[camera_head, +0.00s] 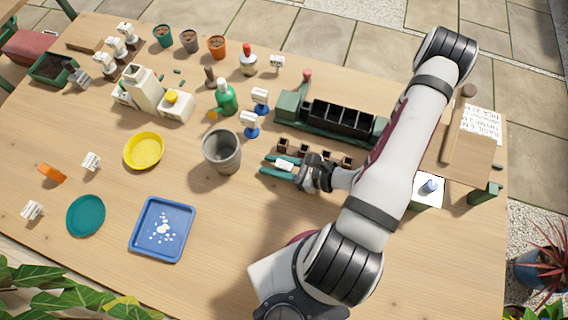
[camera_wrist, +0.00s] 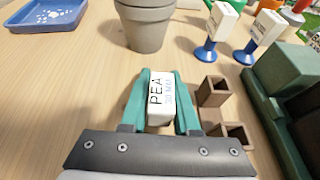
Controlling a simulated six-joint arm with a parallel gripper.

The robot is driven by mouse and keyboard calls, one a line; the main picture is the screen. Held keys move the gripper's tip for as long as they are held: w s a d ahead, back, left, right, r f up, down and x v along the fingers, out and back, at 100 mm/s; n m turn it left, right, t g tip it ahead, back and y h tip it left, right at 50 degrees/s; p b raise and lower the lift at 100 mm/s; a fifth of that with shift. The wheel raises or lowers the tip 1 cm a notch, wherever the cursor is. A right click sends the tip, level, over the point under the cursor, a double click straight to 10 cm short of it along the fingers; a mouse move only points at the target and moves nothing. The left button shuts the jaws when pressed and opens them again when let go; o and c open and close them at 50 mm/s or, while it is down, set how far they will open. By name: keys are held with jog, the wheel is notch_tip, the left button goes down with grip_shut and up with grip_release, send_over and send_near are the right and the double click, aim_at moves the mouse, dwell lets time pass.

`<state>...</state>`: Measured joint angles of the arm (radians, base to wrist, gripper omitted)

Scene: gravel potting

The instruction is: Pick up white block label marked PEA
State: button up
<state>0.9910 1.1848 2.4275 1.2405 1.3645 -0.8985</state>
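The white block label marked PEA (camera_wrist: 160,97) lies between the two green fingers of my gripper (camera_wrist: 161,85) in the wrist view, its lettered face toward the camera. The fingers appear to touch it on both sides, so my gripper looks shut on it. I cannot tell whether the block rests on the table.
Brown pots (camera_wrist: 212,92) stand close right of the fingers. A grey pot (camera_head: 222,152) is to the left. Two white labels on blue stands (camera_head: 251,124) are behind. A dark green tray holder (camera_head: 335,118) is behind to the right. A blue tray (camera_head: 184,255) lies front left.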

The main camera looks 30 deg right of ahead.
grip_shut()
